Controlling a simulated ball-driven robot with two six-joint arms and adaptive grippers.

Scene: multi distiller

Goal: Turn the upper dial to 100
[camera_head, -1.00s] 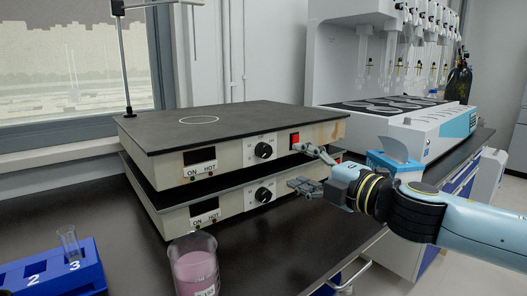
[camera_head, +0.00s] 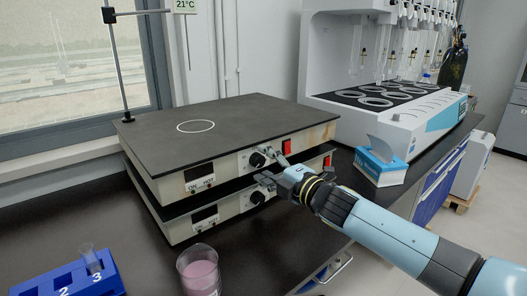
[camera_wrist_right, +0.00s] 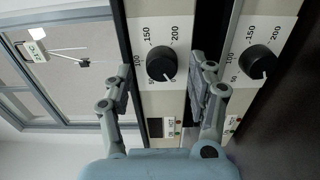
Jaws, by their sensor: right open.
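The upper dial (camera_head: 257,159) is a black round knob on the front of the upper hot plate (camera_head: 212,172). In the right wrist view the upper dial (camera_wrist_right: 161,63) shows a scale of 50, 100, 150 and 200, with its white mark toward the lower right, away from the 100. My right gripper (camera_head: 272,168) is open and empty in front of the panel. In the wrist view its fingers (camera_wrist_right: 165,82) lie on either side of the upper dial, short of closing on it. The lower dial (camera_wrist_right: 259,62) is beyond the right-hand finger. My left gripper is not in view.
The lower hot plate (camera_head: 226,211) sits directly beneath, with a narrow gap. A red switch (camera_head: 286,147) is right of the upper dial. A beaker of pink liquid (camera_head: 200,273) and a blue tube rack (camera_head: 106,277) stand in front. A blue tissue box (camera_head: 380,166) is at right.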

